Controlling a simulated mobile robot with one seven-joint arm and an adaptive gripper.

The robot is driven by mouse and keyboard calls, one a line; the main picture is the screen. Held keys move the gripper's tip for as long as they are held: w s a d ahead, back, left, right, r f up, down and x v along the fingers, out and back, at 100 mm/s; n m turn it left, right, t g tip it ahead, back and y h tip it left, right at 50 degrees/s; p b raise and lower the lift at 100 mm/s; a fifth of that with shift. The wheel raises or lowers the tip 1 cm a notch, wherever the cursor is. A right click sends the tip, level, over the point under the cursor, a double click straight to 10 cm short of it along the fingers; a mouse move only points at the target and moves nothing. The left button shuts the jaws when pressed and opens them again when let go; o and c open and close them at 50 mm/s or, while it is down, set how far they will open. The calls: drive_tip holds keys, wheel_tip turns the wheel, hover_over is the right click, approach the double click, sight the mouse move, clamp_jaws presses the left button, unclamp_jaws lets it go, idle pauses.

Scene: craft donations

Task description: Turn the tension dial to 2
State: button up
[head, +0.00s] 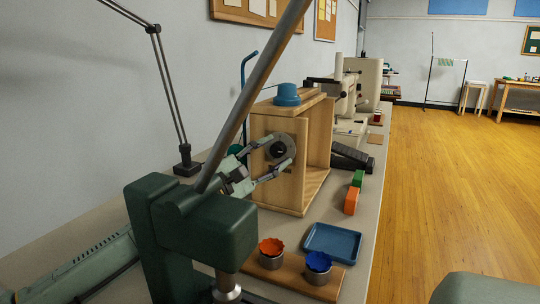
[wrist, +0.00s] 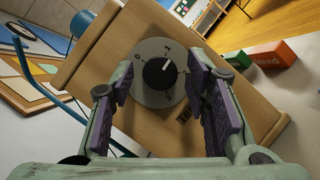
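The tension dial (wrist: 160,73) is a grey disc with a black knob on the face of a wooden box (wrist: 90,62). The dial also shows in the head view (head: 279,149). My gripper (wrist: 160,78) is open, one purple-padded finger on each side of the knob, with gaps between pads and knob. In the head view my gripper (head: 276,152) is in front of the dial. Whether the fingertips touch the disc is unclear.
A blue knob-like piece (head: 287,95) sits on the box top. Green (head: 358,178) and orange (head: 351,201) blocks stand right of it. A blue tray (head: 333,242), red-topped (head: 271,250) and blue-topped (head: 318,266) jars are nearer. A lamp base (head: 187,168) stands left.

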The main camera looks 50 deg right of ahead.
clamp_jaws()
idle(0.3)
drive_tip(key=shift+m, duration=0.4)
drive_tip(key=m+y+b, duration=0.1)
drive_tip(key=m+b, duration=0.1)
drive_tip(key=shift+m+g, duration=0.4)
drive_tip(key=shift+m+y+b, duration=0.9)
drive_tip(key=shift+m+b, duration=0.05)
drive_tip(key=shift+m, duration=0.25)
drive_tip(key=m, duration=0.1)
drive_tip(key=m+y+b, duration=0.1)
drive_tip(key=m+y, duration=0.1)
drive_tip(key=m, duration=0.1)
drive_tip(key=shift+r+t, duration=0.25)
drive_tip(key=shift+t, duration=0.15)
drive_tip(key=shift+b, duration=0.3)
drive_tip(key=shift+o, duration=1)
unclamp_jaws()
drive_tip(key=shift+r, duration=0.1)
